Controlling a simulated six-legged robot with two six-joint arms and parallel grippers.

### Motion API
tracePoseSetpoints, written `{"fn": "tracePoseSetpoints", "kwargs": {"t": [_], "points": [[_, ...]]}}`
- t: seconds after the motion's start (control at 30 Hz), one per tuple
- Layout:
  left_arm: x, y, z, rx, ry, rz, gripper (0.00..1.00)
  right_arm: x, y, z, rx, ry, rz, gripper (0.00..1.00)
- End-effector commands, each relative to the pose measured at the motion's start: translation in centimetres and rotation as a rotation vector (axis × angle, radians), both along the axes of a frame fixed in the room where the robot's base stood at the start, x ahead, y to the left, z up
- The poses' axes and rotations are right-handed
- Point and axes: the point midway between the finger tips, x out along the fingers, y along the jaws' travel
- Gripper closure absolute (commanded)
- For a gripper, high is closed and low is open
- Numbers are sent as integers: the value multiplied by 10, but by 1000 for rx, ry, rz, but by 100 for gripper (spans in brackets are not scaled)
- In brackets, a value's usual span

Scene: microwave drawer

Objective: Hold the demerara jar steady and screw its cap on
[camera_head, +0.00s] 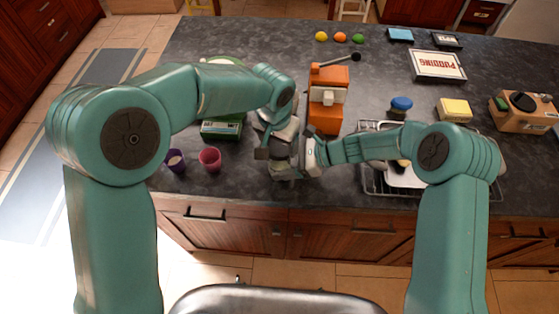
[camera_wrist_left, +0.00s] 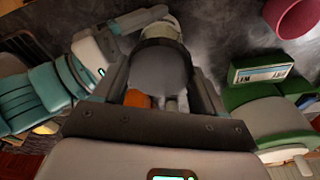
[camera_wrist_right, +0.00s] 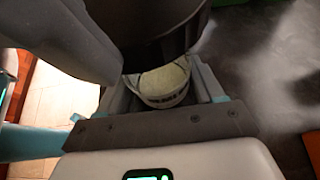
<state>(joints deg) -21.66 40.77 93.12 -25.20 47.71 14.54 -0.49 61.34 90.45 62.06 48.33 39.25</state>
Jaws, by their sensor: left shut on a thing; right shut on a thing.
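The demerara jar (camera_wrist_right: 165,85) is clear with pale contents and stands between the fingers of my right gripper (camera_head: 296,168), shut on it over the counter's front part. It also shows, partly hidden, in the left wrist view (camera_wrist_left: 165,28). The dark grey cap (camera_wrist_right: 150,25) is above the jar's mouth. In the left wrist view the cap (camera_wrist_left: 160,70) fills the space between the fingers of my left gripper (camera_head: 280,150), which is shut on it. The right wrist view shows the pale contents below the cap's edge. I cannot tell whether the threads touch.
A purple cup (camera_head: 175,160) and a pink cup (camera_head: 209,159) stand to the left. A green box (camera_head: 222,129) is behind them. An orange appliance (camera_head: 327,118) stands close behind the grippers. A wire rack (camera_head: 372,187) lies to the right. The counter's front edge is near.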

Motion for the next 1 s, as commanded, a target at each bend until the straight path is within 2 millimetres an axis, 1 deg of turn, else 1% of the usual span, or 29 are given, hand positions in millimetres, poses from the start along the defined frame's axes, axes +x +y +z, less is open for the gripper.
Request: {"fn": "tracePoseSetpoints", "kwargs": {"t": [1.0], "points": [[0,0,-5,0,0,0,57,0,0,0,0,0,0,50]]}}
